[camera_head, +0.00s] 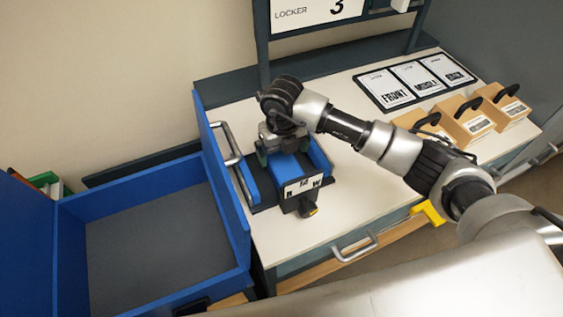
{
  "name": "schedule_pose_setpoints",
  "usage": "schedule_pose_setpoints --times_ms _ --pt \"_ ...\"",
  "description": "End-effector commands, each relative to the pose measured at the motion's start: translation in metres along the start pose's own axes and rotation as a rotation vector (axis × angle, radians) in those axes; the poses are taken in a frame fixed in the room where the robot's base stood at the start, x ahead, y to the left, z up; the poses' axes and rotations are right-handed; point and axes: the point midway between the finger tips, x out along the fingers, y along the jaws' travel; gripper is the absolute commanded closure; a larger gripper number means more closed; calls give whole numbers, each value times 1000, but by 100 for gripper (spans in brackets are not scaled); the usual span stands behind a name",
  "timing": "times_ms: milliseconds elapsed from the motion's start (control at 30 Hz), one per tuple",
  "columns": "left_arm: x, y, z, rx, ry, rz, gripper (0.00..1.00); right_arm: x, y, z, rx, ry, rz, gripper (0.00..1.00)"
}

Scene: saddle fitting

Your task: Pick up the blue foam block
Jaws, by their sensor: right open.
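A blue foam block (286,167) sits in a dark fixture on the white-topped bench, behind a small white label with black letters. Blue side pieces (318,156) flank it. My right gripper (283,147) points down over the block, its jaws open, with a finger toward each side of the block's top. The gripper hides the block's far end, and I cannot tell whether the fingers touch it. My left gripper is out of view.
A large open blue box (160,192) with a grey floor stands at the left, its raised wall with a metal handle close beside the fixture. Tan boxes with black handles (464,120) and a board of lettered cards (416,78) are at the back right.

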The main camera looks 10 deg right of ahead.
Motion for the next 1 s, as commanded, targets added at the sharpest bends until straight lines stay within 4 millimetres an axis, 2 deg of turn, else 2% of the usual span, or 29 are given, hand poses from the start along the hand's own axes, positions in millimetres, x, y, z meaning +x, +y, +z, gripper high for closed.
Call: schedule_pose_setpoints --times_ms 167,300,567,667,900,1000 --pt "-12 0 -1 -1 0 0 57 26 2 0 0 6 0 0" --pt "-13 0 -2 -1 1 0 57 43 2 1 0 3 0 0" --pt "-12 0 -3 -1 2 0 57 48 2 1 -2 1 1 0" --pt "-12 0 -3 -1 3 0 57 47 2 1 -2 1 1 12" --pt "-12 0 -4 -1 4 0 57 47 2 1 -1 1 1 49" --pt "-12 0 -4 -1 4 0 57 47 2 2 -1 0 1 49"
